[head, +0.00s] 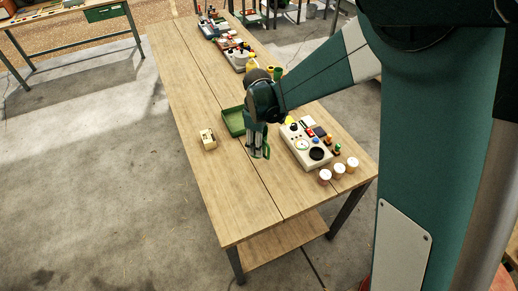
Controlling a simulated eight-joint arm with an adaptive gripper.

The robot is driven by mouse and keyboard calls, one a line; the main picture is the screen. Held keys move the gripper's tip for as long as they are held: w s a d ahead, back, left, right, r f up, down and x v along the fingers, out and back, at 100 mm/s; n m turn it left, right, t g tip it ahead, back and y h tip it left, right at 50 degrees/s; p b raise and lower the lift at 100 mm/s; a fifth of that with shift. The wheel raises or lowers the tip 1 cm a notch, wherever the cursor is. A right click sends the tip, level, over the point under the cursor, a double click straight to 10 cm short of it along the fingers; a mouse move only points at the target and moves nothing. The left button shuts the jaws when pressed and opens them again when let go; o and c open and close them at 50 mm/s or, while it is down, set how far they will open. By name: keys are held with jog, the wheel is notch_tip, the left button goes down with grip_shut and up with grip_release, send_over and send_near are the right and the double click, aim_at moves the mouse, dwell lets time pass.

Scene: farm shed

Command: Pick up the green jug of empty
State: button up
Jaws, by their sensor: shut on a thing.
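My gripper (257,143) is over the middle of the wooden table, just right of a green tray. It points down and is shut on a small green thing (266,151), which looks like the green jug. The fingers and wrist hide much of it, and its shape is hard to make out. I cannot tell whether it touches the table or hangs just above it.
The green tray (228,122) is close on the left, with a small beige box (208,139) beyond it. A white panel with knobs (303,147) stands to the right, near several white-lidded jars (339,169). More items crowd the far end. The table's (240,205) near left is clear.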

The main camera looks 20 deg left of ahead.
jog(key=shift+r, duration=1.6)
